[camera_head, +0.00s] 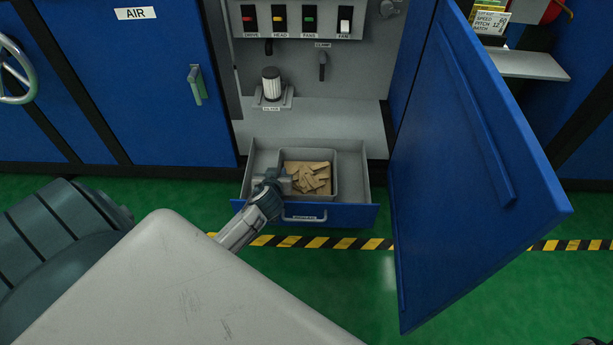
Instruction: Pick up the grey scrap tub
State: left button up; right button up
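The grey scrap tub (335,160) sits inside the pulled-out drawer (358,172) at the foot of the open cabinet. It holds tan scrap pieces (311,178). My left gripper (282,181) is at the tub's left front edge, over the drawer's front left part. The gripper hides that corner of the tub. Its fingers are small and dark here, so I cannot tell whether they are open or shut on the wall.
A blue cabinet door (467,170) stands open on the right. A white ribbed filter (271,84) stands on the shelf above the drawer. Switches (296,19) line the panel above. Yellow-black tape (335,242) crosses the green floor, which is clear in front of the drawer.

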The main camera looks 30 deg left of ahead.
pick_arm(q)
jog(key=shift+w+a+f, duration=0.1)
jog(key=shift+w+a, duration=0.05)
jog(key=shift+c, duration=0.4)
grip_shut()
dwell(1.0)
